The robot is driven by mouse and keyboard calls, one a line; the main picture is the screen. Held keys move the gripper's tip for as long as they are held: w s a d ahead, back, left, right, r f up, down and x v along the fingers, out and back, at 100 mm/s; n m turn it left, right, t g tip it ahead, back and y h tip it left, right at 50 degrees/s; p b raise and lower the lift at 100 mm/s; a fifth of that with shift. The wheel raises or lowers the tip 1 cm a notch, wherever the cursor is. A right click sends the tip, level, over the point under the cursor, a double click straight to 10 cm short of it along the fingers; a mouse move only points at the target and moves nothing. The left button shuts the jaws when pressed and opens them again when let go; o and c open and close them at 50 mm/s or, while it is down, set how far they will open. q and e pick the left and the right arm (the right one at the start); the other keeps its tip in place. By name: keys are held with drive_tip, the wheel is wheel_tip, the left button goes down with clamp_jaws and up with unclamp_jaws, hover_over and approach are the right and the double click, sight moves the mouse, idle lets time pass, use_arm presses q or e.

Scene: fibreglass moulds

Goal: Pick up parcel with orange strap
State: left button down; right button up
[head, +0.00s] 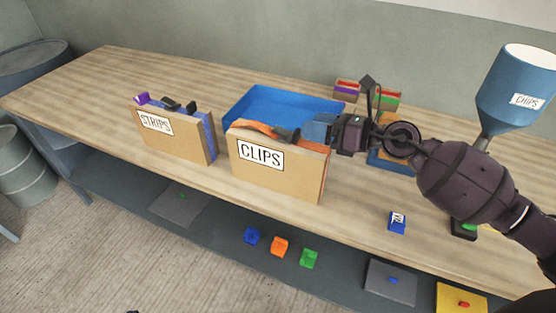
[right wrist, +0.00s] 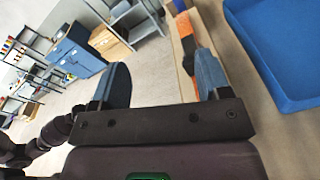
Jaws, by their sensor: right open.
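No thing in view shows clearly as a parcel with an orange strap. The cardboard box labelled CLIPS (head: 300,182) stands upright near the table's front edge, with an orange piece (head: 262,129) along its top. The orange piece also shows in the right wrist view (right wrist: 184,35). An orange-brown thing (head: 378,153) sits in a small blue container, mostly hidden behind my right arm. My right gripper (head: 304,133) is open at the top of the CLIPS box. In the right wrist view one finger overlaps the box and the other is over its outer side. My left gripper is out of view.
The STRIPS box (head: 172,137) stands to the left. A blue tray (head: 290,97) lies behind the CLIPS box. Two small boxes, one with purple (head: 347,88), are at the back. A blue CHIPS hopper (head: 512,92) stands right. The table's left end is clear.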

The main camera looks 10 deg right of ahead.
sight(281, 130)
drive_tip(key=w+d+n+g+h, duration=0.1)
drive_tip(key=n, duration=0.1)
drive_tip(key=w+d+n+g+h, duration=0.1)
drive_tip(key=n, duration=0.1)
drive_tip(key=shift+d+f+h, duration=0.2)
drive_tip(key=shift+h, duration=0.1)
drive_tip(key=shift+w+f, duration=0.1)
drive_tip(key=shift+w, duration=0.1)
drive_tip(key=x, duration=0.5)
drive_tip(key=shift+a+p, duration=0.1)
drive_tip(key=shift+p, duration=0.2)
drive_tip(key=shift+s+f+p+x, duration=0.15)
drive_tip(key=shift+x, duration=0.75)
drive_tip(key=shift+s+f+p+x, duration=0.1)
drive_tip(key=shift+s+f+x, duration=0.05)
drive_tip(key=shift+x, duration=0.75)
drive_tip(key=shift+s+f+p+x, duration=0.15)
drive_tip(key=shift+f+x, duration=0.05)
drive_tip(key=shift+x, duration=0.7)
clamp_jaws()
drive_tip(key=shift+r, duration=0.15)
